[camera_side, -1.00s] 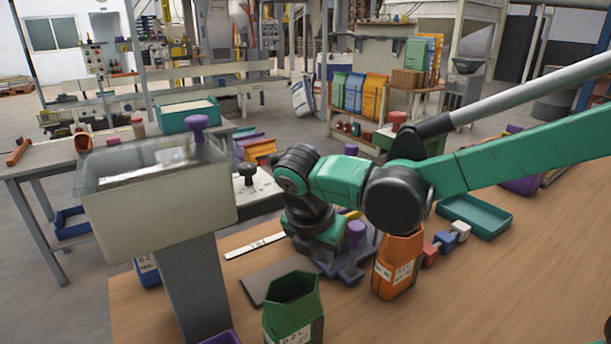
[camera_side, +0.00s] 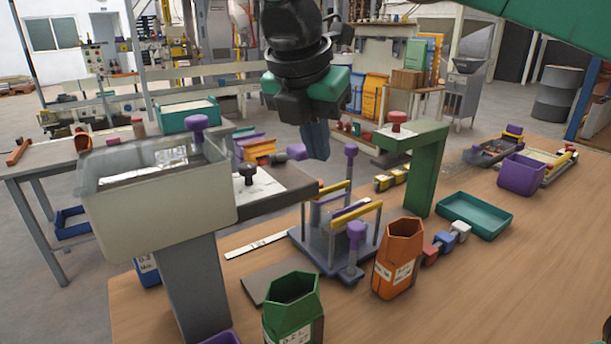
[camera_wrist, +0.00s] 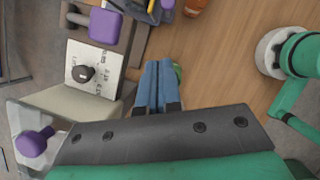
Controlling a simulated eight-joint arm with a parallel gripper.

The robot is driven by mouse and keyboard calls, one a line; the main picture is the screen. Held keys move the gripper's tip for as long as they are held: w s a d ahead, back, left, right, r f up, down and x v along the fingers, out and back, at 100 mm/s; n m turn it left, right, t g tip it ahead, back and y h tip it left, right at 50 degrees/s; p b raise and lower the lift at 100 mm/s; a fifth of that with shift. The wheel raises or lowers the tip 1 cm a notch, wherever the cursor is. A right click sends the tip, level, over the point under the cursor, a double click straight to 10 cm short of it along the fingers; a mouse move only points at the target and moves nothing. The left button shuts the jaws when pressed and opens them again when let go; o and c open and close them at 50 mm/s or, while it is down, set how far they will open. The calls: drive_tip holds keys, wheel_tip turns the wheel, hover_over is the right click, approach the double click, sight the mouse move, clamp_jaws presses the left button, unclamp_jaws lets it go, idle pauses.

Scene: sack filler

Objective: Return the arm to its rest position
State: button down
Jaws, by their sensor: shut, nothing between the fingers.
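My gripper (camera_side: 317,140) hangs pointing down in the upper middle of the side view, high above the table. Its blue fingers are together with nothing between them. They also show side by side in the wrist view (camera_wrist: 157,85). Below it stands a grey sack stand (camera_side: 330,240) with yellow bars and purple knobs. It holds no sack. The hopper (camera_side: 160,200), a cream bin with clear upper walls, stands to the left on a grey post.
An orange sack (camera_side: 398,258) and a green sack (camera_side: 293,306) stand open on the table. A green post (camera_side: 427,170) with a red knob rises behind. A teal tray (camera_side: 474,215), a purple bin (camera_side: 521,174) and small coloured blocks (camera_side: 445,240) lie right. The right front table is clear.

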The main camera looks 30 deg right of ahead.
drive_tip(key=shift+w+a+r+y, duration=0.25)
drive_tip(key=shift+r+y, duration=0.1)
drive_tip(key=shift+r, duration=0.5)
drive_tip(key=shift+w+a+r+y, duration=0.2)
drive_tip(key=shift+r+y, duration=0.1)
drive_tip(key=shift+r, duration=0.55)
drive_tip(key=shift+w+a+r+y, duration=0.25)
drive_tip(key=shift+r+y, duration=0.1)
drive_tip(key=shift+r, duration=0.5)
drive_tip(key=shift+s, duration=0.1)
wheel_tip(320, 180, down, 12)
drive_tip(key=s+d+h, duration=0.1)
drive_tip(key=h, duration=0.1)
drive_tip(key=shift+d, duration=0.2)
drive_tip(key=shift+s+r, duration=0.1)
drive_tip(key=shift+r, duration=0.05)
